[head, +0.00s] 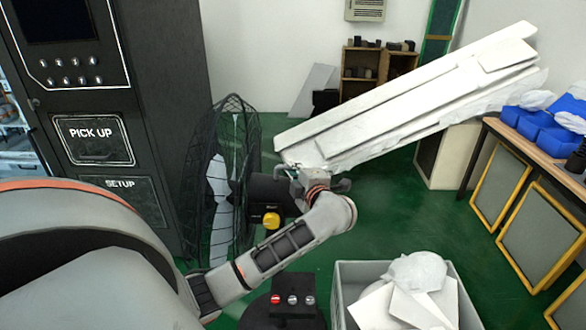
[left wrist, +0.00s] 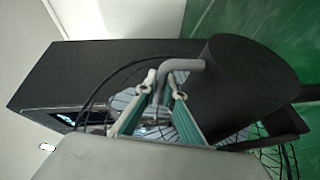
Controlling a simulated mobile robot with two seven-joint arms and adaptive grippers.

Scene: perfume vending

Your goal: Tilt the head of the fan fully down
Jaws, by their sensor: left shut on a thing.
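The fan (head: 246,150) stands left of the middle in the head view, its black wire cage facing left and close to upright. Its dark motor housing (head: 266,188) sticks out to the right, with a yellow knob (head: 271,220) below. My left gripper (head: 298,176) is at the back end of the housing. In the left wrist view, the left gripper (left wrist: 162,88) is shut on a grey bent handle (left wrist: 186,65) beside the black motor cylinder (left wrist: 240,85). Part of the cage shows behind the fingers. My right gripper is not in view.
A long white slab (head: 410,95) slants up to the right, just beyond the gripper. A grey crate (head: 342,300) with white pieces stands front right. A black box with red and silver buttons (head: 292,300) is at the bottom. The vending machine (head: 150,110) stands left of the fan.

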